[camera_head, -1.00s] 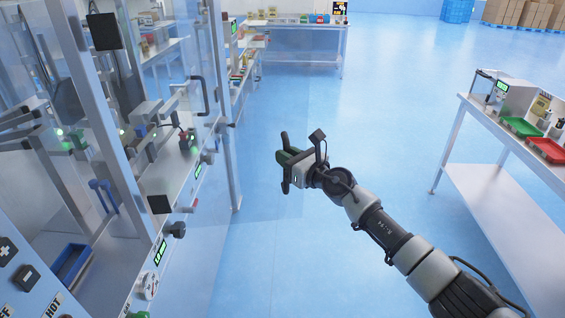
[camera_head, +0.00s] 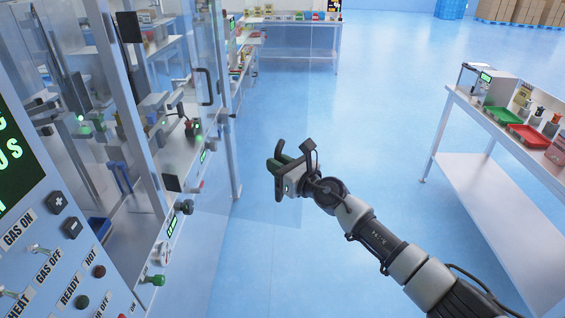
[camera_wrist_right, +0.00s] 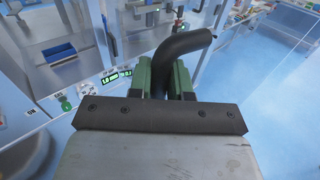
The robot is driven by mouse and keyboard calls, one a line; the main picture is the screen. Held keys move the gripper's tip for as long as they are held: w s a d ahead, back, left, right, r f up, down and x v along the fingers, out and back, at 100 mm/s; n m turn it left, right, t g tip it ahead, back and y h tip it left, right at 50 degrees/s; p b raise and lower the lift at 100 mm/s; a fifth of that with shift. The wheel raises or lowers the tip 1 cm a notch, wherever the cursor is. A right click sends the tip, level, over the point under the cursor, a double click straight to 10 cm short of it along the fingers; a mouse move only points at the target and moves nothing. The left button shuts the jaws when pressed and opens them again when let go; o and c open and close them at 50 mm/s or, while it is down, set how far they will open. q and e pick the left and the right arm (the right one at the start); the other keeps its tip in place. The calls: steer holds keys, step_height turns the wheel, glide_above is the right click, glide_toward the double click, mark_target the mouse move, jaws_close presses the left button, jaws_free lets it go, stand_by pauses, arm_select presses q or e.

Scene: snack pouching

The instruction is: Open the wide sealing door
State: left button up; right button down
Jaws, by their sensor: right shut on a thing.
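The wide sealing door is a clear pane (camera_head: 238,180), seen faintly in the head view. It seems to stand out from the machine's front towards my right gripper, but its edges are hard to make out. My right gripper (camera_head: 279,167) is over the blue floor, to the right of the machine. In the right wrist view, its green fingers (camera_wrist_right: 165,78) are shut on a black curved handle (camera_wrist_right: 186,42). The handle's lower part is hidden between the fingers. My left gripper is not in view.
The sealing machine's control panel (camera_head: 50,245) with buttons and knobs stands at the left. Another black handle (camera_head: 206,86) is on its farther frame. A white table (camera_head: 485,165) with a green tray (camera_head: 503,119) and a red tray (camera_head: 528,136) stands right. The floor between is clear.

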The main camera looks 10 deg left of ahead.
steer(key=shift+a+r, duration=0.1)
steer(key=c, duration=1.5)
jaws_free()
steer(key=o, duration=0.4)
steer(key=shift+a, duration=0.15)
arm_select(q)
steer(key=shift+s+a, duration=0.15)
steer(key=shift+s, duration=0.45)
arm_select(e)
steer(key=shift+o, duration=0.2)
arm_select(q)
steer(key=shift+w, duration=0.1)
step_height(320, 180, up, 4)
steer(key=p, duration=0.3)
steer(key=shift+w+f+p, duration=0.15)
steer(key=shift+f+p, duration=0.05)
steer(key=shift+p, duration=0.1)
arm_select(e)
steer(key=v, duration=1)
steer(key=shift+s+d, duration=0.25)
steer(key=shift+d, duration=0.05)
